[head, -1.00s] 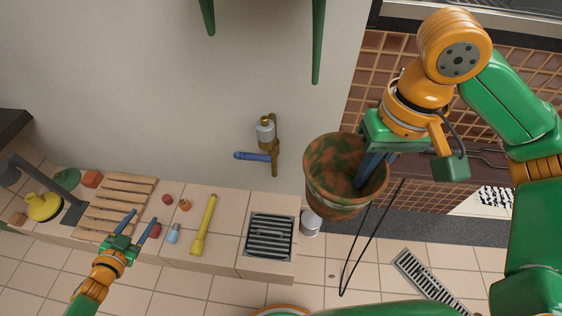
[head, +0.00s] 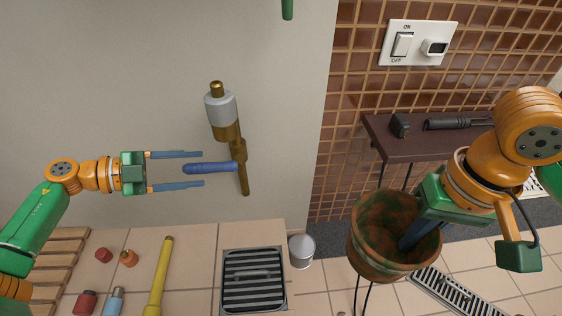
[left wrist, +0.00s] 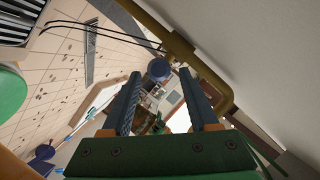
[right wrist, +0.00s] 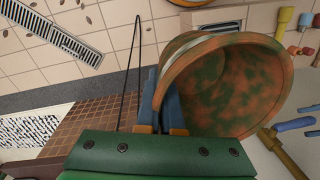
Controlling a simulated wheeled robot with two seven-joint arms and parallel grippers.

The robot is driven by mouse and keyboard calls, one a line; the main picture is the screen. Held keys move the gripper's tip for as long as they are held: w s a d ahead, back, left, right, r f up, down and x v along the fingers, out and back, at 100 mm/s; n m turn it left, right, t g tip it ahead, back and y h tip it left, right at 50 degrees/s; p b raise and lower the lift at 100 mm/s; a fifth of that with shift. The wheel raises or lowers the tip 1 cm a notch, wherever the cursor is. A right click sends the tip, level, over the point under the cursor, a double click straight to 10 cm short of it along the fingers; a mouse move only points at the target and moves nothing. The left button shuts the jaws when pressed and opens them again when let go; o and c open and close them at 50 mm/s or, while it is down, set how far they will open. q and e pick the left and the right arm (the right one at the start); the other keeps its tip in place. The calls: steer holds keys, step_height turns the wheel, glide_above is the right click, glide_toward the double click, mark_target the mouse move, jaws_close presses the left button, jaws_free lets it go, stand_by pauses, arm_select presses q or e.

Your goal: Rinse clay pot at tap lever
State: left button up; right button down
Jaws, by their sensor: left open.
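The blue tap lever (head: 208,168) sticks out to the left from the brass tap (head: 239,150) on the pale wall. My left gripper (head: 203,169) is open, with one finger above and one below the lever's free end. The lever's round end (left wrist: 158,70) shows between the fingers in the left wrist view, apart from them. The mottled brown-green clay pot (head: 367,250) hangs to the right of the tap, its mouth upward. My right gripper (head: 408,242) is shut on its rim, one finger inside; the pot wall (right wrist: 225,85) fills much of the right wrist view.
A slotted drain grate (head: 254,280) is set in the tiled counter below the tap. A yellow tool (head: 161,275) and several small items lie to its left, beside a wooden rack (head: 50,262). A dark shelf (head: 385,140) stands behind the pot.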

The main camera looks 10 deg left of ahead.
mark_target(211, 168)
arm_select(q)
steer(key=x, duration=0.4)
steer(key=shift+w+d, duration=0.2)
steer(key=shift+d, duration=0.05)
jaws_close()
steer(key=shift+f, duration=0.1)
stand_by(1.0)
